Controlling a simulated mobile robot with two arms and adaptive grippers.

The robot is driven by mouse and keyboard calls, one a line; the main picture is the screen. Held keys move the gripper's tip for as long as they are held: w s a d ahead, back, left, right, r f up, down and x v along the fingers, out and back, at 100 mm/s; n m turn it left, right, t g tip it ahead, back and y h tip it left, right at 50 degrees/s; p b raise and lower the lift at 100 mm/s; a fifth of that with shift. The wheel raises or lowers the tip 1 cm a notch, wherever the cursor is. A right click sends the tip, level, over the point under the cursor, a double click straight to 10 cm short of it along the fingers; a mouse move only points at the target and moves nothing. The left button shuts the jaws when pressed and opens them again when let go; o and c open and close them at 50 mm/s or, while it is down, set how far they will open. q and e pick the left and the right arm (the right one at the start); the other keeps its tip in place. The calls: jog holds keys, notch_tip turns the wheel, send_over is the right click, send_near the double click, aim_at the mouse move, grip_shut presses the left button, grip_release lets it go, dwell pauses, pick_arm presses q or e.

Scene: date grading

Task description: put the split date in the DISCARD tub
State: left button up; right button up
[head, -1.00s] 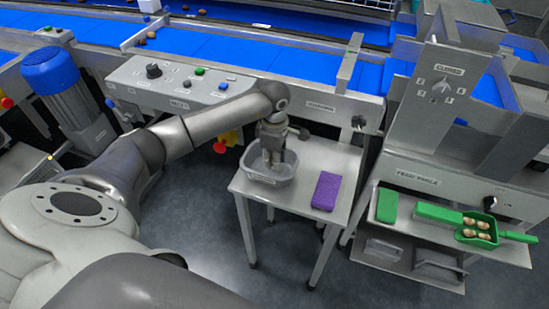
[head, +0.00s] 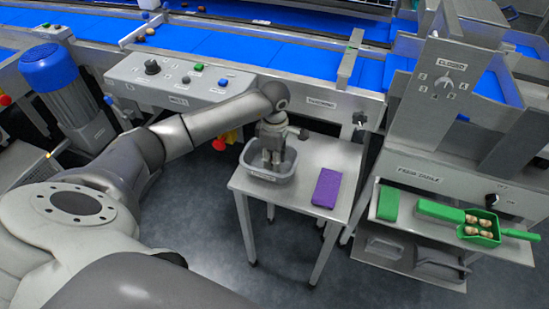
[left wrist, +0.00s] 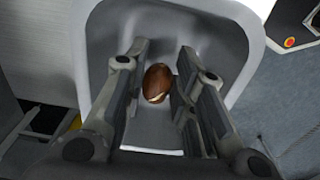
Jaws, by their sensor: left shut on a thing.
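My left gripper (head: 271,158) points down into a grey tub (head: 268,177) on a small steel table. The label on the tub's front is too small to read surely. In the left wrist view, a brown, glossy date (left wrist: 157,83) with a pale patch at its lower end sits between the fingers of the left gripper (left wrist: 158,88). The gripper is shut on it. The tub (left wrist: 212,30) surrounds the fingers and date in that view, with its pale floor behind them. In the head view the date is hidden. My right gripper is not in view.
A purple block (head: 326,188) lies on the steel table (head: 305,215) right of the tub. A green scoop (head: 480,232) holding several dates and a green block (head: 388,203) rest on the feed table at right. The control panel (head: 180,85) and blue belt (head: 220,50) stand behind.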

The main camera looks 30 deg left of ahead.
pick_arm(q)
jog(key=shift+f+b, duration=0.8)
jog(key=shift+f, duration=0.25)
dwell(0.4)
jog(key=o, duration=0.7)
jog(key=shift+o, duration=0.2)
